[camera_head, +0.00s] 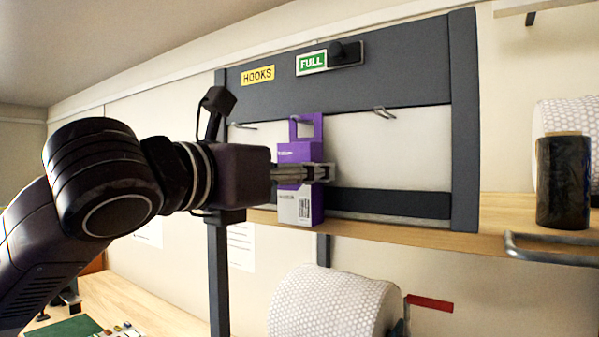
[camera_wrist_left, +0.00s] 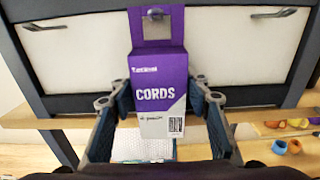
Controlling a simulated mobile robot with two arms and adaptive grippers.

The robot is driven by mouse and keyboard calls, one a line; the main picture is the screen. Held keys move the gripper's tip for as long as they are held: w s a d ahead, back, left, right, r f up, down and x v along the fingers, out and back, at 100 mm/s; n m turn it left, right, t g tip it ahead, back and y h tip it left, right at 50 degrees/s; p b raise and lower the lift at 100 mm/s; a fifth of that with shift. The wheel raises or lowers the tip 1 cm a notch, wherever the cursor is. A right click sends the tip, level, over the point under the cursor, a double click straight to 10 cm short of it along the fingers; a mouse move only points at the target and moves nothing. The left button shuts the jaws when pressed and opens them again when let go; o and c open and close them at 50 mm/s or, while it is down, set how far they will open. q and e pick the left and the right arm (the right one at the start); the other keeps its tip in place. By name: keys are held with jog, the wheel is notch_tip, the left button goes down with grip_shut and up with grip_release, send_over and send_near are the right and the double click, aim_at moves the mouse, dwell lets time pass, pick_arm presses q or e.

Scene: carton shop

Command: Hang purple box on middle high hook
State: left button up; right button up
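The purple box (camera_head: 301,205) is upright in the air in front of the hook panel. It has a white lower part and a hang tab with a window on top. In the left wrist view the box (camera_wrist_left: 158,78) reads CORDS. My left gripper (camera_head: 304,173) is shut on its sides, with a finger on each side in the wrist view (camera_wrist_left: 160,88). The middle hook (camera_wrist_left: 156,14) shows through the tab window; whether it passes through the hole I cannot tell. The left hook (camera_head: 243,126) and right hook (camera_head: 384,112) are empty. My right gripper is out of view.
The dark panel (camera_head: 462,130) carries a HOOKS label and a green FULL sign (camera_head: 312,62). A wooden shelf (camera_head: 400,231) runs below, with a dark roll (camera_head: 563,180) at right. A white roll (camera_head: 335,302) hangs underneath.

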pick_arm(q)
jog(key=o, duration=0.4)
jog(key=shift+c, duration=0.2)
